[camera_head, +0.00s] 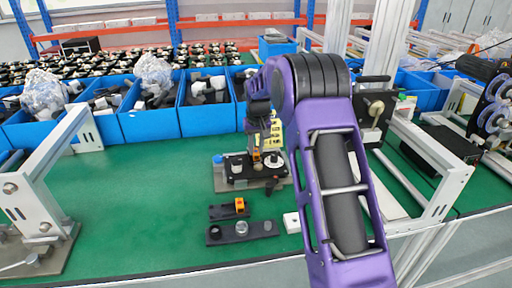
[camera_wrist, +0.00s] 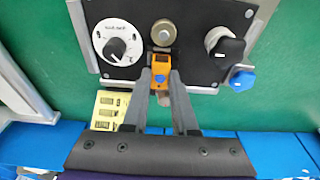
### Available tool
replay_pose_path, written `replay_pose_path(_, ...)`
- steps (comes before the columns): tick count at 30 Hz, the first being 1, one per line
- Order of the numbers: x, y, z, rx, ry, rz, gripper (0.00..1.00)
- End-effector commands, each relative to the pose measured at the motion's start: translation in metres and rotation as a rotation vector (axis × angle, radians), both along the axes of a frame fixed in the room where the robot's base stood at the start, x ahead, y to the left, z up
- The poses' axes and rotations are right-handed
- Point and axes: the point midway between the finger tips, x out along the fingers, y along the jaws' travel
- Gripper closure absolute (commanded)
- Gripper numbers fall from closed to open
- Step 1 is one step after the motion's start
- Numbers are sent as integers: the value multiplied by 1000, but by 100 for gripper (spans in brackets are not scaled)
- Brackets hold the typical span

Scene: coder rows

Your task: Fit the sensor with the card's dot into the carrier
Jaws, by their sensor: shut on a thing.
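My gripper (camera_wrist: 161,88) is shut on an orange sensor (camera_wrist: 159,64) with a dark front end and a blue-grey dot on its top. The sensor's front end lies over the middle of a black panel (camera_wrist: 190,62), likely the carrier, below a round metal knob; whether it is seated I cannot tell. In the head view my gripper (camera_head: 256,148) is above the carrier (camera_head: 238,180), and the held sensor (camera_head: 257,157) shows as a small orange patch. A yellow card (camera_wrist: 110,108) with dark marks lies at the lower left; no dot on it is readable.
A white dial (camera_wrist: 117,42), a black knob (camera_wrist: 226,46) and a blue knob (camera_wrist: 241,80) flank the sensor. Nearer, a dark holder (camera_head: 222,212) bears another orange sensor (camera_head: 240,204). Blue bins (camera_head: 150,124) line the back.

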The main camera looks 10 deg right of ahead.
Motion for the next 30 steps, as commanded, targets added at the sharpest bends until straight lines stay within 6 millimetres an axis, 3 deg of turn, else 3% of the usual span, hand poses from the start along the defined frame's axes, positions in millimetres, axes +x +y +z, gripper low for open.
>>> replay_pose_path(30, 0, 0, -5, 0, -1, 0, 100)
